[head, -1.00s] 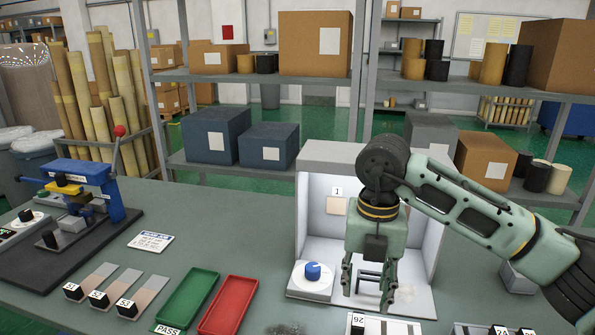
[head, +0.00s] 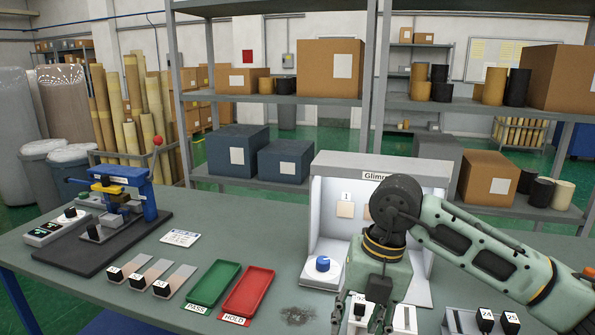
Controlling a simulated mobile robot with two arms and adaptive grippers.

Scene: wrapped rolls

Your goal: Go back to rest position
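My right arm comes in from the right. Its gripper (head: 364,316) points down in front of the light booth (head: 328,188), near the bottom edge of the head view. Its fingers are apart, on either side of a white labelled sample (head: 357,299) as seen from here. Whether they touch it cannot be told. Nothing is visibly held. My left arm and gripper are not in view.
A green PASS tray (head: 213,287) and red HOLD tray (head: 249,292) lie left of the booth on the grey table (head: 130,236). Several sample strips (head: 174,280), a card (head: 180,238) and a blue press (head: 148,199) stand farther left. Numbered samples (head: 485,315) lie at right.

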